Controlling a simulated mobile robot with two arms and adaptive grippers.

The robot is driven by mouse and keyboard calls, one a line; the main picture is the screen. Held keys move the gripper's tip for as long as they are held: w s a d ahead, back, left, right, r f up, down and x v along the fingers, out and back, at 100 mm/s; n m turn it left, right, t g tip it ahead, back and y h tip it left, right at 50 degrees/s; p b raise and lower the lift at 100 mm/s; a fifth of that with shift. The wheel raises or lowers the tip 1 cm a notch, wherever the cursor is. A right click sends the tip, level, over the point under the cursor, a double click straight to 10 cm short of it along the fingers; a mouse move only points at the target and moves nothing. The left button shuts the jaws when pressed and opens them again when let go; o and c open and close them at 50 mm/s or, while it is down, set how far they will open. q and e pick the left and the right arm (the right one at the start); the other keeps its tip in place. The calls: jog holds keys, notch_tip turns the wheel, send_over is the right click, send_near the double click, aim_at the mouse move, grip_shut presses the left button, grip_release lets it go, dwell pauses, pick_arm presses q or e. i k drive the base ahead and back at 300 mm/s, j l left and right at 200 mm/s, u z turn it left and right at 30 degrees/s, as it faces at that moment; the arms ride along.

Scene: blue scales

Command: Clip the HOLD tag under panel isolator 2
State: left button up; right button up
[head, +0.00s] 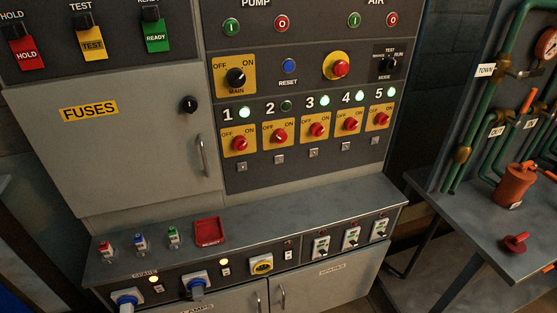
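The red HOLD tag (27,54) hangs at the upper left of the panel, under a black clip and a HOLD label. Panel isolator 2 (280,136) is a red rotary knob on a yellow OFF/ON plate, second from the left in a row. The lamp (286,106) above it is dark, while the lamps of the other isolators glow. A small square grey clip (279,161) sits below isolator 2, with no tag on it. Neither of my grippers shows in the head view.
A yellow TEST tag (92,44) and a green READY tag (156,36) hang beside the HOLD tag. The grey FUSES door (120,150) is shut. Below, a ledge (300,205) carries small coloured items and a red tray (208,232). Green pipes (478,110) stand right.

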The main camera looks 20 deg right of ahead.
aim_at(23, 47)
jog(key=i+l+u, duration=0.15)
jog(key=l, duration=0.2)
jog(key=i+l+u, duration=0.2)
jog(key=l, duration=0.2)
jog(key=i+l+u, duration=0.15)
jog(key=l, duration=0.25)
jog(key=l+u, duration=0.15)
jog(key=l, duration=0.25)
jog(key=i+l+u, duration=0.15)
jog(key=l, duration=0.3)
